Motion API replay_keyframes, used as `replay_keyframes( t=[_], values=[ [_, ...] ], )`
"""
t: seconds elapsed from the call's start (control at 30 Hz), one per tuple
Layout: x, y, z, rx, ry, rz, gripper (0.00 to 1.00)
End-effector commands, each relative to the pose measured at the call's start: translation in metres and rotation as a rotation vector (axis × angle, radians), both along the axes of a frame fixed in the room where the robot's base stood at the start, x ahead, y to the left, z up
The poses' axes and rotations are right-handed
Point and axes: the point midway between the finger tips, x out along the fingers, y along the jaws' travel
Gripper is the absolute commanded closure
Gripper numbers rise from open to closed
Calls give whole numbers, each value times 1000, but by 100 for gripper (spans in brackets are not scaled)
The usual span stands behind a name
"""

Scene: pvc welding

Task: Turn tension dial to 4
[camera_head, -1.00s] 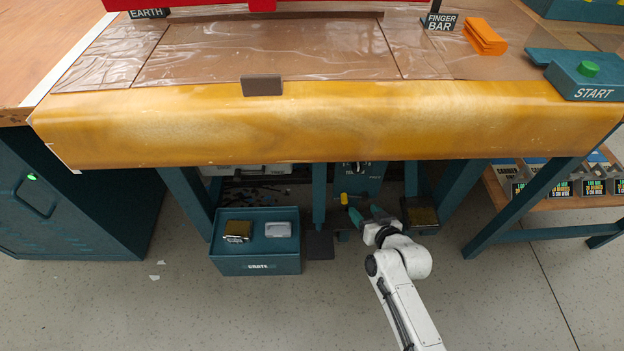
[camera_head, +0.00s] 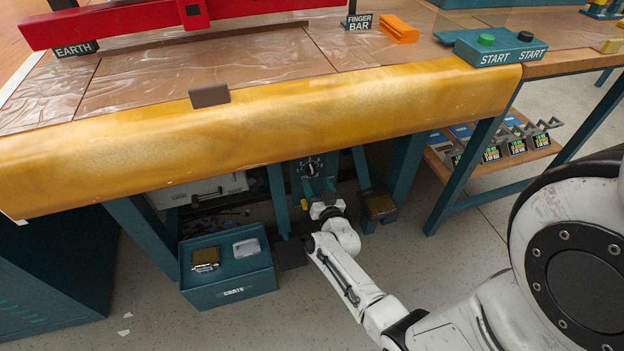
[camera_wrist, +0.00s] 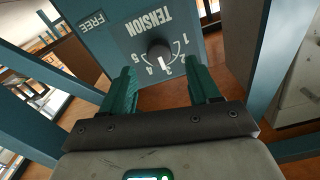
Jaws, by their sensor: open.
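The tension dial is a round black knob (camera_wrist: 160,54) with a white pointer mark, on a teal panel (camera_wrist: 120,38) lettered TENSION with numbers 1 to 5. In the wrist view the mark points down and slightly right, seemingly near 2 and 3; the exact number is hard to read. The dial (camera_head: 309,170) also shows in the head view, under the bench. My gripper (camera_wrist: 160,67) is open and empty, its green fingers on either side below the knob and apart from it. In the head view my gripper (camera_head: 319,188) is just below the dial.
Teal bench legs (camera_head: 278,200) flank the panel. The yellow bench front (camera_head: 270,120) hangs above my arm.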

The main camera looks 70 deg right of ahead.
Motion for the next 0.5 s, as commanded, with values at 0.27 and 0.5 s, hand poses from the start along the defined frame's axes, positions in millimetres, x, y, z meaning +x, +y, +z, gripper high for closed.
replay_keyframes(
  t=[0.27, 0.5],
  values=[
    [24, -28, -1, 0, 0, 1, 39],
    [29, -33, 0, 1, 1, 1, 39]
  ],
)
